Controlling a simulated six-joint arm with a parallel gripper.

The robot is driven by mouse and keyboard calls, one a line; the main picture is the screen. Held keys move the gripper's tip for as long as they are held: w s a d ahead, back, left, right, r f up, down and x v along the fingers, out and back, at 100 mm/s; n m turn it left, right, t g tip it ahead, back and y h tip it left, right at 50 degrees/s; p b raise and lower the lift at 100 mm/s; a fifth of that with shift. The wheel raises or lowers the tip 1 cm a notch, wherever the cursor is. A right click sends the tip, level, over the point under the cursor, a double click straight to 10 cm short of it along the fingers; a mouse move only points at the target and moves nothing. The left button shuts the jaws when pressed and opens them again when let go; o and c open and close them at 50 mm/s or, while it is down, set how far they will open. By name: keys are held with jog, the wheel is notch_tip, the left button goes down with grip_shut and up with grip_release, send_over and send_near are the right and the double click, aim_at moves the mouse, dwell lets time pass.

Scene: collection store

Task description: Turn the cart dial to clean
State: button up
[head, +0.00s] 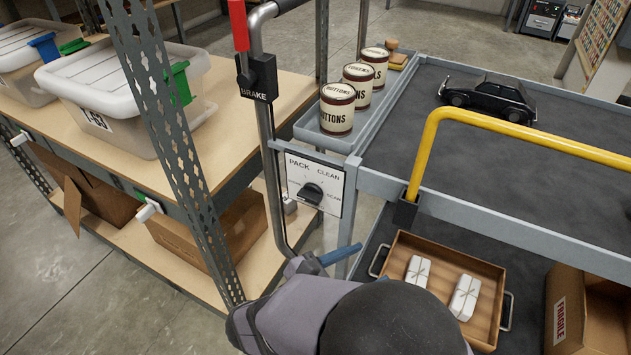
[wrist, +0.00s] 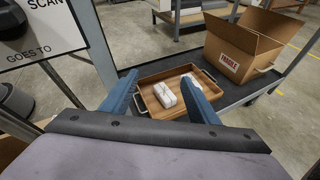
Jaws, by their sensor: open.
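The cart dial (head: 312,194) is a black knob on a white plate (head: 332,200), fixed to the cart's near left corner in the head view. The plate reads PACK at upper left, CLEAN at upper right and SCAN at lower right. I cannot tell surely which word the knob points to. My gripper (head: 335,256) is below the plate, apart from the knob; one blue finger shows clearly. In the wrist view my gripper (wrist: 161,78) has both blue fingers spread with nothing between them.
A red-tipped brake lever (head: 239,25) and grey pole (head: 268,150) stand left of the plate. Tins (head: 337,108) stand above it. A yellow rail (head: 520,130) crosses the cart. A wooden tray (head: 487,266) with white parcels and a FRAGILE box (head: 567,310) sit on the lower shelf.

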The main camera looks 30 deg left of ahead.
jog(key=s+a+r+n+t+y+p, duration=0.2)
jog(key=s+a+r+n+t+y, duration=0.15)
jog(key=a+r, duration=0.35)
jog(key=n+t+y+p, duration=0.2)
jog(key=n, duration=0.2)
send_near(307, 199)
jog(key=w, duration=0.1)
jog(key=shift+m, duration=0.25)
jog(key=shift+w+r, duration=0.2)
jog(key=shift+w, duration=3.7)
jog(key=c, duration=1.1)
